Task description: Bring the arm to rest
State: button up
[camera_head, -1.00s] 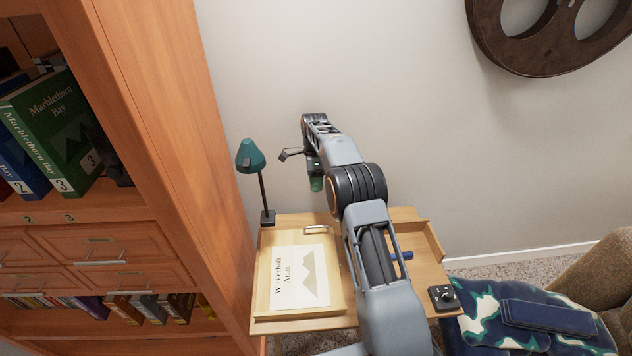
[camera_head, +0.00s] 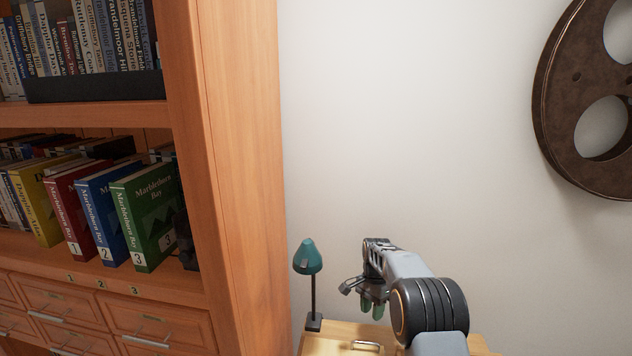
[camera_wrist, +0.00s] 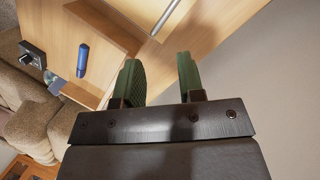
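My gripper (camera_wrist: 160,82) shows in the wrist view with its two green finger pads apart and nothing between them. In the head view my gripper (camera_head: 372,308) hangs at the end of my folded arm (camera_head: 430,305), fingers pointing down. It is above the small wooden desk (camera_head: 482,345), to the right of the teal lamp (camera_head: 308,258), and apart from both. In the wrist view the desk (camera_wrist: 205,22) lies beyond the fingers, with a blue cylinder (camera_wrist: 83,60) on it.
A wooden bookcase (camera_head: 232,150) with books and drawers stands at the left. A large film reel (camera_head: 565,90) hangs on the wall at the right. A brown sofa (camera_wrist: 35,125) and a dark control box (camera_wrist: 32,55) show in the wrist view. The air before the wall is clear.

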jog(key=s+r+n+t+p, duration=0.3)
jog(key=s+r+n, duration=0.2)
jog(key=s+r, duration=0.5)
jog(key=s+r+n+t+p, duration=0.3)
jog(key=s+r+n, duration=0.3)
jog(key=s, duration=1.2)
notch_tip(320, 180, up, 4)
jog(key=shift+s+a+r+t, duration=0.15)
jog(key=shift+s+r+t, duration=0.1)
jog(key=shift+s+t, duration=0.15)
